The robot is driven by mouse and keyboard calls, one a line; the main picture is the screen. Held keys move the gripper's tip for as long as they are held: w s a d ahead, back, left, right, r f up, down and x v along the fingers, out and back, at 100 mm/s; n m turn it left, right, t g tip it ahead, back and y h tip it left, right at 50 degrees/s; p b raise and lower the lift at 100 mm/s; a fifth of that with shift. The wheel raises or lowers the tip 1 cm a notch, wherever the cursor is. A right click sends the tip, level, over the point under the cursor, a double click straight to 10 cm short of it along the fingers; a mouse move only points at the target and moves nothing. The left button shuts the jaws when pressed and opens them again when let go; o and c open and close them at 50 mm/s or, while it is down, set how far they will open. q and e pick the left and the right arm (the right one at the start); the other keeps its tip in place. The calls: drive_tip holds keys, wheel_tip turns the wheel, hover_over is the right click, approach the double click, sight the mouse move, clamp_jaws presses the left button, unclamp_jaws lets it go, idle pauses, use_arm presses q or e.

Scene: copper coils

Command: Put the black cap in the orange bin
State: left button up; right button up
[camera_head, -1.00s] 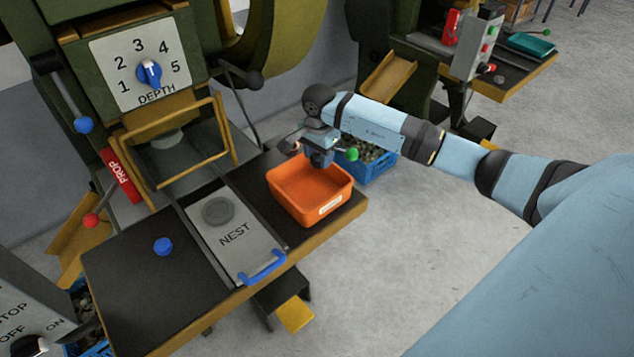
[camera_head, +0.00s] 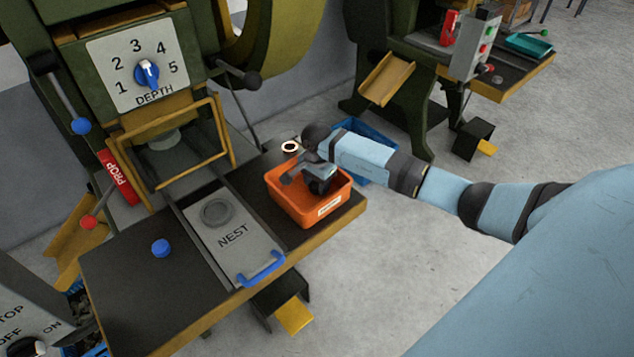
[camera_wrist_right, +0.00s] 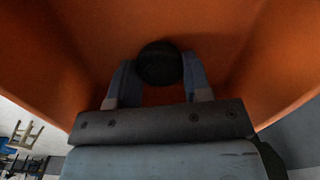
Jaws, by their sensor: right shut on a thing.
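The orange bin (camera_head: 322,214) stands on the dark table to the right of the NEST plate. My right gripper (camera_head: 313,187) reaches down into the bin from above. In the right wrist view its two fingers (camera_wrist_right: 160,84) are shut on the round black cap (camera_wrist_right: 159,62). Orange walls of the bin (camera_wrist_right: 60,60) surround the cap and fingers there. In the head view the cap is hidden behind the gripper and bin wall. I cannot tell whether the cap touches the bin floor. My left gripper is not in view.
A blue cap (camera_head: 161,248) lies on the table's left part. The NEST plate (camera_head: 225,225) has a blue handle (camera_head: 262,269). A small ring (camera_head: 290,147) shows beside my wrist. A blue crate (camera_head: 372,132) is behind my arm. The press frame (camera_head: 200,150) stands at the back.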

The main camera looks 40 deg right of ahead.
sight(317, 185)
drive_tip(key=shift+f, duration=0.2)
drive_tip(key=o, duration=0.9)
drive_tip(key=shift+r, duration=0.1)
drive_tip(key=shift+r, duration=0.25)
drive_tip(key=shift+r+p, duration=0.3)
drive_tip(key=shift+r, duration=5.6)
drive_tip(key=shift+f, duration=0.1)
